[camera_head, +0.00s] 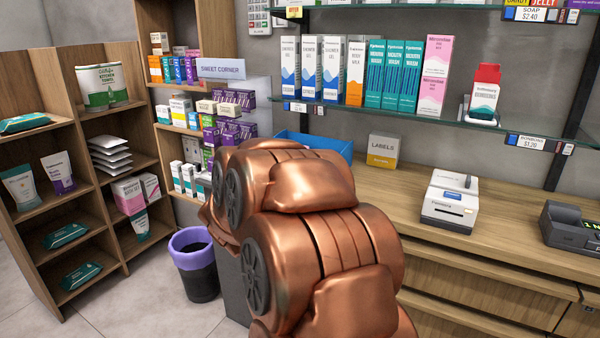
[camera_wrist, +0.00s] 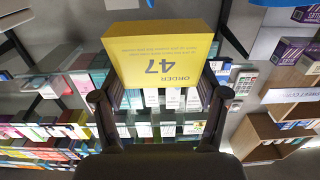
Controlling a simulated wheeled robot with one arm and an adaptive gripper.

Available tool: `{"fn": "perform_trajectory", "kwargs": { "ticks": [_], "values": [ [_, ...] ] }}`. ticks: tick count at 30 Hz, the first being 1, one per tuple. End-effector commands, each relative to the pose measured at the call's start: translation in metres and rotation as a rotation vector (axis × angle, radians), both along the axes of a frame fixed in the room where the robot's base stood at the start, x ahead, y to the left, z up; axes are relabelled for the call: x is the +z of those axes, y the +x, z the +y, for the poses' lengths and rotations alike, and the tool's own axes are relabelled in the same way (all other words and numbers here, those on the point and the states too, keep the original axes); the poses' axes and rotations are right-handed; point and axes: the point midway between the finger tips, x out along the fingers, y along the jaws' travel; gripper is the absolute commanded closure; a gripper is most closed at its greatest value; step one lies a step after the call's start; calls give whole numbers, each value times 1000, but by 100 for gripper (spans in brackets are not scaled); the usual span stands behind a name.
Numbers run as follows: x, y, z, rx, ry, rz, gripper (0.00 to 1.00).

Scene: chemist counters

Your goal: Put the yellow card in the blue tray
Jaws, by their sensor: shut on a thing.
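The yellow card (camera_wrist: 160,55) shows in the wrist view, upside down, with "ORDER 47" printed on it. My gripper (camera_wrist: 161,92) is shut on it, with one dark finger at each side of its near end. In the head view my copper arm hides the gripper and the card. The blue tray (camera_head: 318,142) sits on the wooden counter behind my arm, in the middle of the head view. Its near part is hidden by the arm. A blue edge at the top right of the wrist view is too small to identify.
A labels box (camera_head: 383,151), a card terminal (camera_head: 450,200) and a dark device (camera_head: 572,226) stand on the counter. A glass shelf (camera_head: 400,116) with boxes hangs above. A bin (camera_head: 194,262) stands on the floor. Bare counter lies between the labels box and terminal.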

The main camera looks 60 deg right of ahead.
Motion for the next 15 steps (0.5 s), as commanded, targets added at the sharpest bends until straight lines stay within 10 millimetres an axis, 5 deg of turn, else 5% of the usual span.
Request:
{"fn": "perform_trajectory", "kwargs": {
  "ticks": [15],
  "values": [
    [-7, 45, -42, -12, -2, 3, 41]
  ]
}}
